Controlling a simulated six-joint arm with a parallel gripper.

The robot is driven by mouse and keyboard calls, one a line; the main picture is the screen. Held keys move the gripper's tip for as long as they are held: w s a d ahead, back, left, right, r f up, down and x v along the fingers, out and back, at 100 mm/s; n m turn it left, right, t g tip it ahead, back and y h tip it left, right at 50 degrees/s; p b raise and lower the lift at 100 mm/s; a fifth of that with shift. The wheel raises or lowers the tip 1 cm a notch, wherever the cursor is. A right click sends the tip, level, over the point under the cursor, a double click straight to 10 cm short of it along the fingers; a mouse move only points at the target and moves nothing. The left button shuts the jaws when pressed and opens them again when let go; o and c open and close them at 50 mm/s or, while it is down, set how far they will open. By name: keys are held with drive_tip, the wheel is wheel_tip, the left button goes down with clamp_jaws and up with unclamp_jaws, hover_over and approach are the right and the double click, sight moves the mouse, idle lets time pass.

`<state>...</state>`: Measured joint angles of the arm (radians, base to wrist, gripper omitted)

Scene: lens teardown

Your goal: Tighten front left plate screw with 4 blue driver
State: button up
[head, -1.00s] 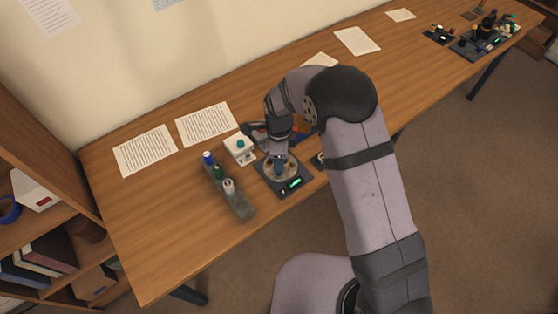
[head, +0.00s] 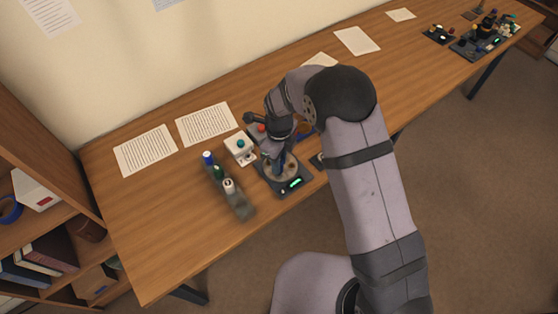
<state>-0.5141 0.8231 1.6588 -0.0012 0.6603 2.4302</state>
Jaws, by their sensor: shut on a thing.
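My gripper (head: 277,149) is over the round plate (head: 291,170) of the dark fixture (head: 267,188), which has a lit green display. It is shut on a dark bluish driver-like tool (head: 282,164), mostly hidden by the fingers. The tool points down at the plate; I cannot tell whether its tip touches a screw. The plate screws are too small or hidden to make out. A grey rack (head: 240,205) to the left holds a blue-topped driver (head: 208,157), a green-topped one (head: 218,172) and a white-topped one (head: 229,185).
A white box with a green button (head: 240,147) stands close behind the rack. A unit with a red button (head: 262,128) is behind my gripper. Paper sheets (head: 145,150) lie at the back left. The front left of the table (head: 160,235) is clear.

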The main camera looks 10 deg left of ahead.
drive_tip(key=shift+m, duration=1)
drive_tip(key=m, duration=0.2)
drive_tip(key=shift+m, duration=0.3)
drive_tip(key=shift+r+p, duration=0.8)
drive_tip(key=shift+r, duration=0.15)
drive_tip(key=shift+r+p, duration=1.05)
drive_tip(key=shift+r, duration=0.4)
drive_tip(key=shift+a+f, duration=0.1)
drive_tip(key=shift+a, duration=0.05)
